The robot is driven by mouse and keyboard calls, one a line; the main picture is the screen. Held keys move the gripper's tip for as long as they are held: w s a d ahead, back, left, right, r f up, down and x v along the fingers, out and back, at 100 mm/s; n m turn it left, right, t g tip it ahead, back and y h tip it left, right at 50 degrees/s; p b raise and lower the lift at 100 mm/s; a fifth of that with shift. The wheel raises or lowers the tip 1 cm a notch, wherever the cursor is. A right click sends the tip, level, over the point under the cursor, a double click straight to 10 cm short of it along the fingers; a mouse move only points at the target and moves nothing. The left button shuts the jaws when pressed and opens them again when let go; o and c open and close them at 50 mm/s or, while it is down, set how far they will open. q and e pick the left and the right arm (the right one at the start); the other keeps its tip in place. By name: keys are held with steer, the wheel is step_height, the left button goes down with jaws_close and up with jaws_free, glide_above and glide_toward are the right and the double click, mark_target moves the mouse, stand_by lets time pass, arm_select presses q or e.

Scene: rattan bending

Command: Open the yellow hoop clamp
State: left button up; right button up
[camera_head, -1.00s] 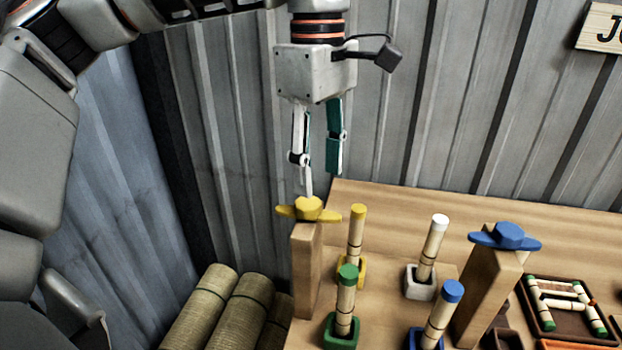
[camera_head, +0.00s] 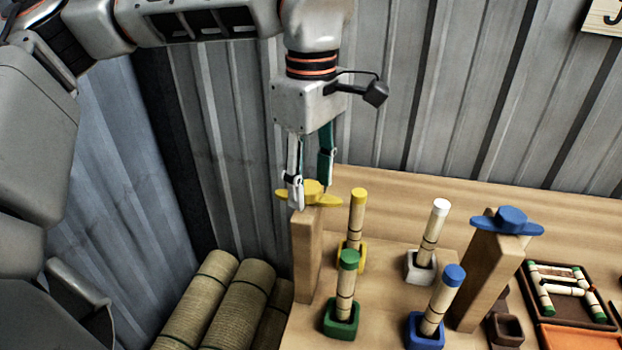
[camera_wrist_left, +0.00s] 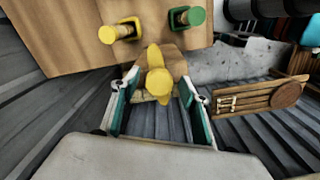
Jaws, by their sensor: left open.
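The yellow hoop clamp (camera_head: 320,196) is a winged knob on top of a wooden post (camera_head: 306,262) at the left end of the workbench. In the left wrist view the yellow clamp (camera_wrist_left: 157,80) lies between the fingers, with its wings running up and down the picture. My left gripper (camera_head: 311,196) points down over the clamp, open, with its fingertips at about knob height on either side. In the left wrist view the left gripper (camera_wrist_left: 158,112) shows a gap between the fingers and the knob. The right gripper is not in view.
Pegs with yellow (camera_head: 357,220), green (camera_head: 347,290), white (camera_head: 433,230) and blue (camera_head: 443,300) tops stand in holders right of the post. A blue clamp (camera_head: 508,222) tops another post. Rattan rolls (camera_head: 240,305) lie left of the bench. A brown tray (camera_head: 528,290) holds short pieces.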

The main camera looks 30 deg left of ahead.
arm_select(q)
steer(key=c, duration=1.1)
steer(key=shift+n, duration=0.3)
steer(key=n, duration=0.3)
steer(key=shift+w, duration=0.15)
steer(key=n, duration=0.5)
steer(key=shift+w, duration=0.1)
steer(key=n, duration=0.4)
steer(key=shift+w+a+n+b, duration=0.1)
steer(key=shift+n+b, duration=0.2)
steer(key=shift+b, duration=0.1)
steer(key=n, duration=0.4)
steer(key=shift+a+n+b, duration=0.15)
steer(key=shift+n+b, duration=0.15)
steer(key=shift+b, duration=0.05)
steer(key=shift+r, duration=0.1)
